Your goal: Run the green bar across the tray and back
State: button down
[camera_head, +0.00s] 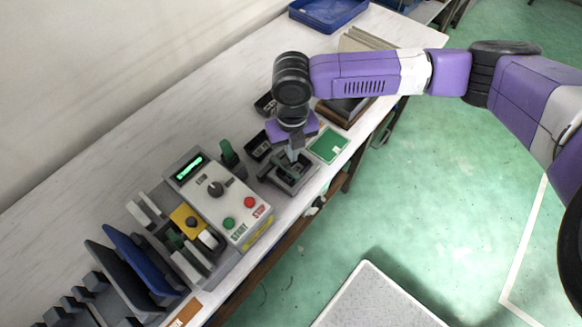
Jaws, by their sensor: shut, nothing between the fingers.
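My gripper (293,156) points down over a small dark grey tray-like fixture (270,176) near the table's front edge. The fingers are shut and empty; whether they touch the fixture cannot be told. An upright green piece (227,150) stands on a dark base to the left of the fixture, behind the control panel. Part of the fixture is hidden by my gripper.
A control panel (218,205) with a knob and green and red buttons stands left of my gripper. A green card (328,144) lies to the right. Blue and black upright plates (134,258) stand at lower left. A blue tray (326,12) is at the back.

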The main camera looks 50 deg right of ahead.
aim_at(283, 164)
jog(key=shift+s+a+p, duration=0.1)
jog(key=shift+a+p, duration=0.25)
jog(key=shift+a, duration=1.85)
jog(key=shift+d, duration=0.2)
jog(key=shift+d, duration=0.25)
jog(key=shift+r+p, duration=2.75)
jog(key=shift+r, duration=0.8)
